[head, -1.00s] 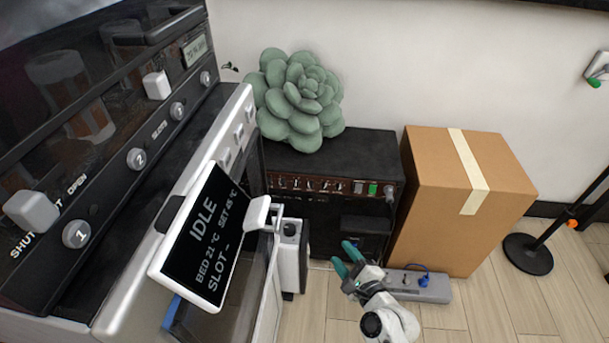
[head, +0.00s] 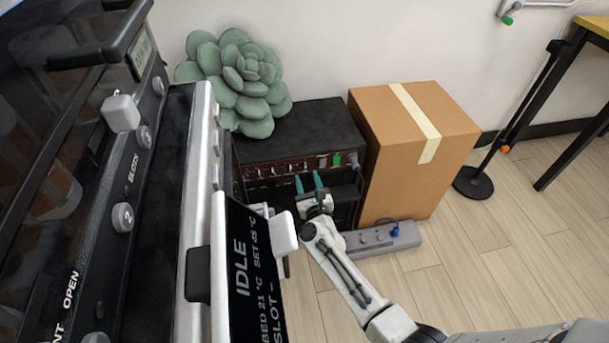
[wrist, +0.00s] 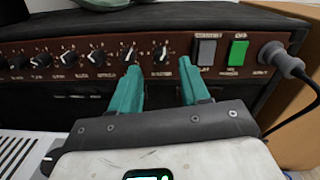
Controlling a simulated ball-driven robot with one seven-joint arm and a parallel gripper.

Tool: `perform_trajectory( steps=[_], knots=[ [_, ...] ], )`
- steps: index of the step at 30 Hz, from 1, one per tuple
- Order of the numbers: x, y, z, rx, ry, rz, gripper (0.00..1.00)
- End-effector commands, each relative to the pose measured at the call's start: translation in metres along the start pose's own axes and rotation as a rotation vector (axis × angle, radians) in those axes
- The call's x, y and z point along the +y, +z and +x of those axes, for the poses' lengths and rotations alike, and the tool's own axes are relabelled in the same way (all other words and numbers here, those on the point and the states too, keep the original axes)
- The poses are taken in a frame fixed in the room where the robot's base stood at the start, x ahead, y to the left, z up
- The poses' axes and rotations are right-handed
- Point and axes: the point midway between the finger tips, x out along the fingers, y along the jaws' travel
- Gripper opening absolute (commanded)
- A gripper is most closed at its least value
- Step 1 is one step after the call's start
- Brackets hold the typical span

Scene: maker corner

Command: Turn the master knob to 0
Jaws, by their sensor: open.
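The black amplifier (head: 300,125) stands against the wall, with a brown-red control panel and a row of black knobs. The rightmost knob of the row (wrist: 161,54) seems to be the master knob; the label near it is too small to read for certain. My gripper (head: 309,181) is in front of the panel. In the wrist view, my gripper (wrist: 161,84) has its two teal fingers apart and empty, with this knob above and between the fingertips. I cannot tell whether they touch the panel.
Right of the knobs are a grey switch (wrist: 206,50), a lit green switch (wrist: 237,53) and a plugged cable (wrist: 283,62). A cardboard box (head: 415,160) stands close on the right, a power strip (head: 385,238) on the floor. A machine with a tilted screen (head: 250,265) crowds the left.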

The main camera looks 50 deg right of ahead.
Motion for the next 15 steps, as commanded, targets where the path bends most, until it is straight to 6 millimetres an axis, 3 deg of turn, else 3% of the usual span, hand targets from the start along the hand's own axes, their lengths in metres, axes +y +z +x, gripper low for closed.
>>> perform_trajectory(
  steps=[6, 15],
  knots=[
    [0.0, -0.001, 0.026, -0.001, -0.001, -0.002, 0.46],
    [0.0, 0.0, 0.032, 0.0, 0.001, -0.002, 0.46]
  ],
)
